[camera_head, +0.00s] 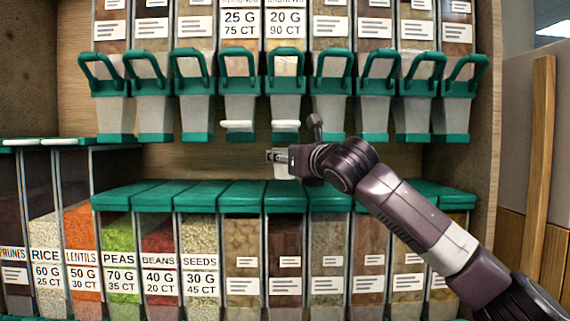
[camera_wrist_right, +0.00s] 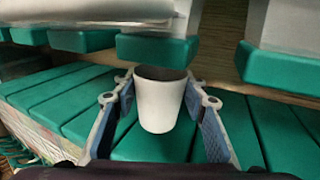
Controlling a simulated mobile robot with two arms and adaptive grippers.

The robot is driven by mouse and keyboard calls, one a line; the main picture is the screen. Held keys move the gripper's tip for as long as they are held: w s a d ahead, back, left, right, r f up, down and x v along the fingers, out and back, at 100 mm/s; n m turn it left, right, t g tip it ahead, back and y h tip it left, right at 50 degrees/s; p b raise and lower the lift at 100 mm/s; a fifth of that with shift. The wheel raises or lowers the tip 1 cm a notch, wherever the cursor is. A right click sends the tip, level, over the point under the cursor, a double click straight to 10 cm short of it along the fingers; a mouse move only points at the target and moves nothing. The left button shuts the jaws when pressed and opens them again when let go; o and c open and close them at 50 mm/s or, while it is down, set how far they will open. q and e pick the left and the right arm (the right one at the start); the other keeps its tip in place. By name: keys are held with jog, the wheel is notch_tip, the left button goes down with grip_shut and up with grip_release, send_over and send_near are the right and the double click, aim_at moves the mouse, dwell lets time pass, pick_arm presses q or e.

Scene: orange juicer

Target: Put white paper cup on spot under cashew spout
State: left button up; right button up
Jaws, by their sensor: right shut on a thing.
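My right gripper (camera_head: 278,157) is shut on the white paper cup (camera_wrist_right: 160,103). The cup is upright between the two fingers in the wrist view, with its open rim up. In the head view the cup (camera_head: 283,171) is small and partly hidden by the gripper. It is held below the spout (camera_head: 287,92) of the dispenser labelled 20 G 90 CT, whose name is cut off at the top and looks like cashews. A white oval piece (camera_head: 285,124) shows at that spout's lower end, above the gripper. My left gripper is not in view.
Several similar green-handled dispensers hang in a row on both sides. Below stand bins with green lids (camera_head: 240,196), including seeds (camera_head: 198,235) and beans (camera_head: 160,235). Another white oval piece (camera_head: 237,124) shows at the neighbouring spout. A narrow gap lies between spouts and lids.

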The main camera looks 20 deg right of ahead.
aim_at(285, 171)
jog(key=shift+w+f, duration=0.15)
jog(key=shift+f, duration=1.65)
jog(key=shift+f, duration=0.1)
jog(key=o, duration=1.3)
jog(key=shift+s, duration=0.3)
jog(key=s+b, duration=0.1)
jog(key=s, duration=0.2)
jog(key=s+d+b, duration=0.1)
jog(key=s, duration=0.3)
jog(key=s+b, duration=0.1)
jog(key=s, duration=0.3)
jog(key=shift+s+d, duration=0.15)
jog(key=shift+s, duration=0.1)
